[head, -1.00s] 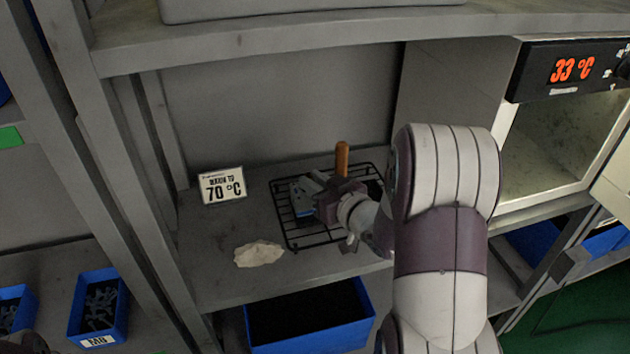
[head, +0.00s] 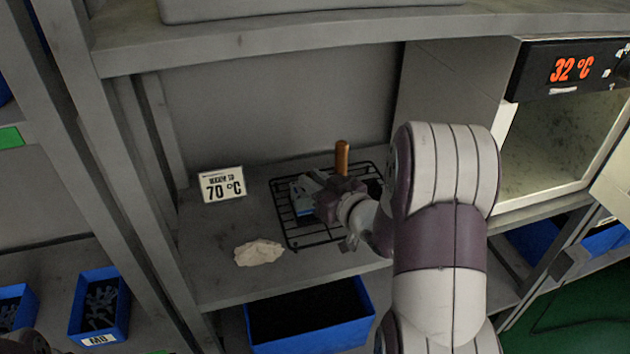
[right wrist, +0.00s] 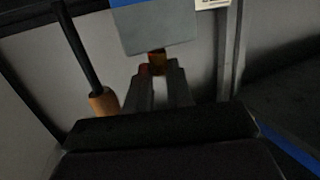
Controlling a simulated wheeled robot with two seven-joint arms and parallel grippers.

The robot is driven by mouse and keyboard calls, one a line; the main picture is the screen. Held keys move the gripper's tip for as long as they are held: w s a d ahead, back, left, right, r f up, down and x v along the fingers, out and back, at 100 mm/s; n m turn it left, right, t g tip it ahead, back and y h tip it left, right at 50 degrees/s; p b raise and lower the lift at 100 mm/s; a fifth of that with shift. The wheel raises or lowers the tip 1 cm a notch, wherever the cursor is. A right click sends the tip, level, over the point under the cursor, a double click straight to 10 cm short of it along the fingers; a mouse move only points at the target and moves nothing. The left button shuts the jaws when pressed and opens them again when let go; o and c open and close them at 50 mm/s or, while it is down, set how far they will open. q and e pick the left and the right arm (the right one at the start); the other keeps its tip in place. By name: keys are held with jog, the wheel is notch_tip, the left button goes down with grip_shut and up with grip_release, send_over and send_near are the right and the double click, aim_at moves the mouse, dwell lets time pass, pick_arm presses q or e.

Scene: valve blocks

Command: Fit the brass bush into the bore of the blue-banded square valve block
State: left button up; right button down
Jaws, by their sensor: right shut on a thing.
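The blue-banded square valve block (head: 304,189) is grey and sits on the black wire rack (head: 290,238) on the shelf. It also shows at the top of the right wrist view (right wrist: 160,33). My right gripper (head: 322,190) is at the block's right side, over the rack. In the right wrist view its two fingers are shut on the small brass bush (right wrist: 157,62), right at the block's near edge. How deep the bush sits in the bore is hidden. My left gripper is not clearly in view.
An orange-brown handle (head: 342,158) stands upright behind my right gripper; its dark shaft shows in the wrist view. A 70 °C sign (head: 222,185) and a crumpled cloth (head: 259,253) lie left of the rack. An oven reading 32 °C (head: 570,69) stands right.

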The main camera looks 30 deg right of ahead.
jog(key=shift+f+b, duration=0.5)
jog(key=shift+f, duration=0.1)
dwell(0.4)
jog(key=c, duration=0.9)
grip_release()
jog(key=p+v, duration=0.1)
jog(key=v, duration=1.1)
jog(key=shift+s, duration=0.35)
